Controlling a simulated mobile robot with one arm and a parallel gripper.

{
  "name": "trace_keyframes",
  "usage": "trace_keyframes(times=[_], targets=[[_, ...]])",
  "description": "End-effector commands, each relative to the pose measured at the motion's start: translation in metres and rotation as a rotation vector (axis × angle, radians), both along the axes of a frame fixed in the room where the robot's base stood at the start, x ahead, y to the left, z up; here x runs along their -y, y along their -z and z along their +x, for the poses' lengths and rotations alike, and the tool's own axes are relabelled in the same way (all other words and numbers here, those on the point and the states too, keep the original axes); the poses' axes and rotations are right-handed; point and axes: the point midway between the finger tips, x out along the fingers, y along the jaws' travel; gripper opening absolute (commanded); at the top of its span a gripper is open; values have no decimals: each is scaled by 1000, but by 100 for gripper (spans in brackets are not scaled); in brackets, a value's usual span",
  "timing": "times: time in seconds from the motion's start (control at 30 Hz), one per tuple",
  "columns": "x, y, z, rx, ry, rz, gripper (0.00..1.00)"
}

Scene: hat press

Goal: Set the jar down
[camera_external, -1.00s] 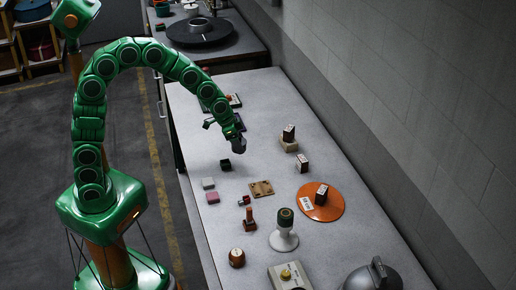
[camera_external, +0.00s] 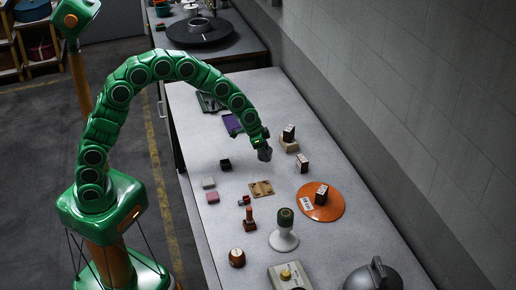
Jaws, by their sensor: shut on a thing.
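My gripper (camera_external: 265,153) is at the end of the green arm, above the grey bench (camera_external: 330,245), left of the small dark-and-white boxes. It is shut on a small greyish thing, which I take to be the jar. The thing is too small and too much merged with the fingers to make out its shape. The gripper points down, and I cannot tell how far the held thing is from the bench top.
Boxes (camera_external: 302,163) stand right of my gripper, one on a tan block (camera_external: 289,146). A purple tray (camera_external: 231,123) lies behind.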

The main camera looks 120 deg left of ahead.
Motion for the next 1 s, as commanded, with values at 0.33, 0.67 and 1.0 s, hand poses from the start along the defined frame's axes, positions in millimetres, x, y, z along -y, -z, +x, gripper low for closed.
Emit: trace_keyframes(times=[0.33, 0.67, 1.0], targets=[[-15, 26, 16, 0, 0, 1, 0], [-20, 40, 21, 0, -1, 0, 0], [-20, 64, 21, 0, 0, 1, 0]])
